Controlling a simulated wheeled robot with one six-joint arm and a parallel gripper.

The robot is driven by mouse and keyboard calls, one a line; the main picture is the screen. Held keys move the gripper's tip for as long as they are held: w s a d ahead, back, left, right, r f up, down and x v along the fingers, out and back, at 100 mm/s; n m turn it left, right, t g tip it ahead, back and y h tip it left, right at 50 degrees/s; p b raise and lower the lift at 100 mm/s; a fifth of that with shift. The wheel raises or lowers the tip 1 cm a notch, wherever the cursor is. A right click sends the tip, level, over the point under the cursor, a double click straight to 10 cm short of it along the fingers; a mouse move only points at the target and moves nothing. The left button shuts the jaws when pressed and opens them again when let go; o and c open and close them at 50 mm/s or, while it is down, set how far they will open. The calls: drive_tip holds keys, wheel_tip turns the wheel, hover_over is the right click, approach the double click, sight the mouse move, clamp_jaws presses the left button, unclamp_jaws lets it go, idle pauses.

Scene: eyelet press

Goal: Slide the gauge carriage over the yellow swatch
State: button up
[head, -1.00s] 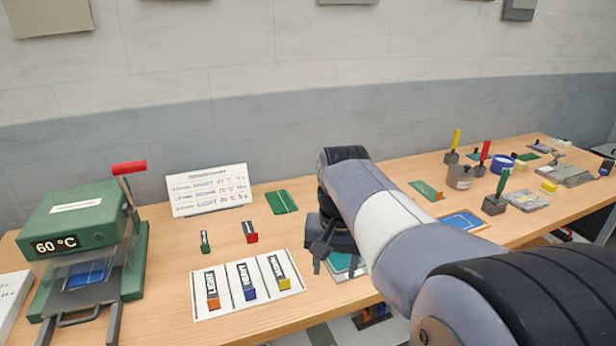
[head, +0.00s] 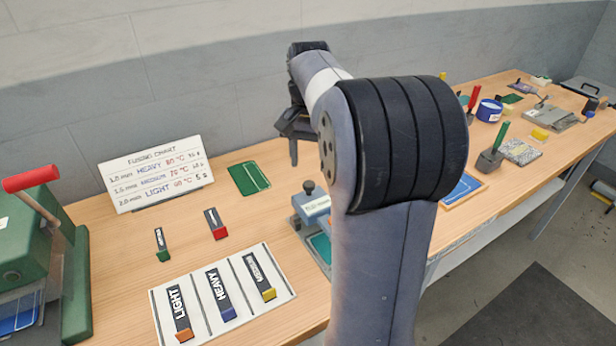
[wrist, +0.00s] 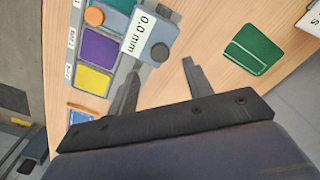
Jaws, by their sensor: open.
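The gauge (head: 312,222) stands on the bench right of the label board, partly hidden by my arm. In the wrist view its strip holds a teal swatch, a purple swatch (wrist: 98,47) and the yellow swatch (wrist: 92,80). The gauge carriage (wrist: 143,30), a grey-blue block with a "0.0 mm" display and a round knob (wrist: 160,52), sits towards the teal end, apart from the yellow swatch. My gripper (wrist: 160,68) is open and empty, its fingers pointing towards the carriage with the knob between them in the picture. Contact cannot be told. It also shows in the head view (head: 294,138).
A green card (wrist: 253,49) lies right of the gripper. A label board (head: 222,300) with LIGHT, HEAVY and MEDIUM blocks, a fusing chart (head: 156,173) and a green press (head: 25,240) stand left. Stamps and a framed blue card (head: 462,190) lie right. Bare bench shows around the green card.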

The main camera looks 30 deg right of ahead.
sight(309, 184)
wheel_tip(309, 184, down, 6)
drive_tip(key=shift+c, duration=0.2)
clamp_jaws()
idle(0.5)
